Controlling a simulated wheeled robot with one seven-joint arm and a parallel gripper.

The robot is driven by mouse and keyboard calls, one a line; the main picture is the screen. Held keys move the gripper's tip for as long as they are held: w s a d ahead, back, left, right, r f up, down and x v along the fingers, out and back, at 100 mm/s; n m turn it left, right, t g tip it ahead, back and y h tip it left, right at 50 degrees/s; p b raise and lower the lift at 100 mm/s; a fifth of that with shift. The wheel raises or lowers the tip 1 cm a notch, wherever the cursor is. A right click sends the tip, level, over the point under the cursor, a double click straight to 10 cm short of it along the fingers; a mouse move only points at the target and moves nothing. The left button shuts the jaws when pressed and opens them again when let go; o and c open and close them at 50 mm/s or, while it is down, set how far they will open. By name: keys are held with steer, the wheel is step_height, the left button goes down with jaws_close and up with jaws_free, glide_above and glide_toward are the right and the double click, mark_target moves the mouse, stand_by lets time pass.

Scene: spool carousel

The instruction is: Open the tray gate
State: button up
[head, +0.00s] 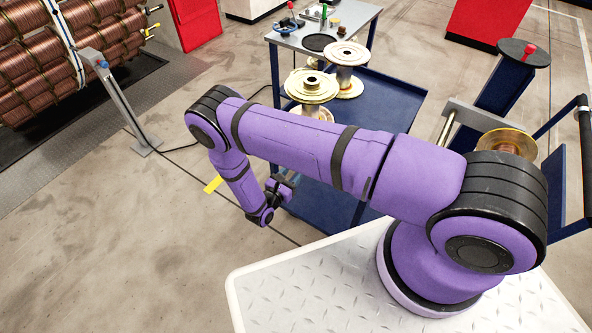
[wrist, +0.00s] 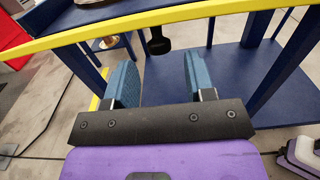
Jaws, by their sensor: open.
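A yellow bar (wrist: 200,14) spans the top of the wrist view in front of the blue cart and looks like the tray gate. A black knob or handle (wrist: 158,42) hangs just below the bar. My gripper (wrist: 159,70) is open, its two blue fingers apart and nothing between them. The knob shows beyond the fingertips, roughly in line with the gap; I cannot tell how far off it is. In the head view my gripper (head: 281,188) is beside the cart's left side, and my arm hides much of that side. A short yellow piece (head: 213,184) shows left of my forearm.
Open floor (head: 110,240) lies left of my arm.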

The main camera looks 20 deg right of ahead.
steer(key=shift+x, duration=1.4)
steer(key=c, duration=0.9)
steer(key=shift+o, duration=0.2)
steer(key=shift+w+d+f+t+h, duration=0.15)
steer(key=shift+f+t+h, duration=0.3)
steer(key=shift+h, duration=0.2)
steer(key=shift+w+d+f+t+h, duration=0.15)
steer(key=shift+f+t+h, duration=0.3)
steer(key=shift+h, duration=0.2)
steer(key=o, duration=0.9)
steer(key=shift+c, duration=0.2)
